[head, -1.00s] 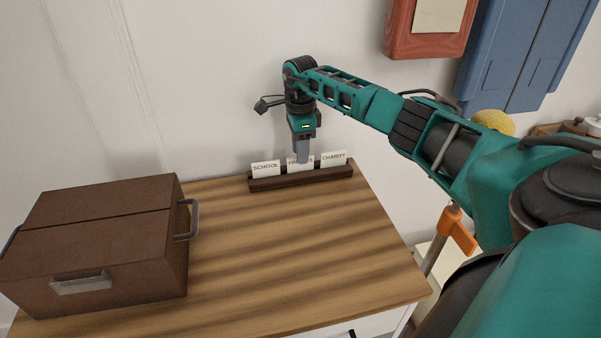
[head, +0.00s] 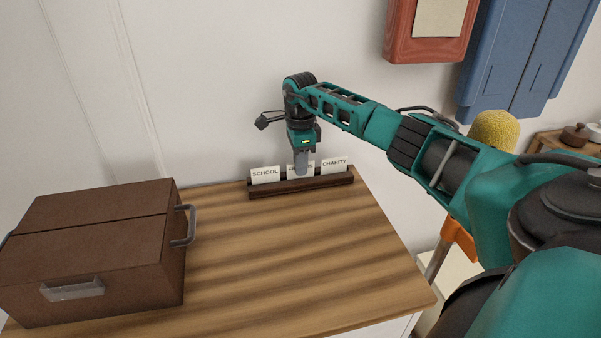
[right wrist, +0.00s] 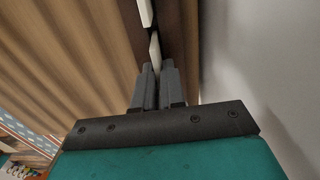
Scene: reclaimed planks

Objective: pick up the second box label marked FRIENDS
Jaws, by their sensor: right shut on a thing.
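The white FRIENDS label (head: 291,171) stands in the middle of a dark wooden holder (head: 302,187) at the back of the cabinet top. My right gripper (head: 301,171) points down over it and is shut on it. The fingers hide part of its lettering. In the right wrist view the label's edge (right wrist: 155,50) shows between the fingertips (right wrist: 154,70). The SCHOOL label (head: 265,175) stands to its left and the CHARITY label (head: 335,164) to its right. The FRIENDS label stands about level with them. My left gripper is out of view.
A brown box (head: 95,245) with grey handles stands on the left of the cabinet top (head: 290,270). The wall is close behind the holder. The middle and front of the top are clear. A red panel (head: 428,45) hangs on the wall at upper right.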

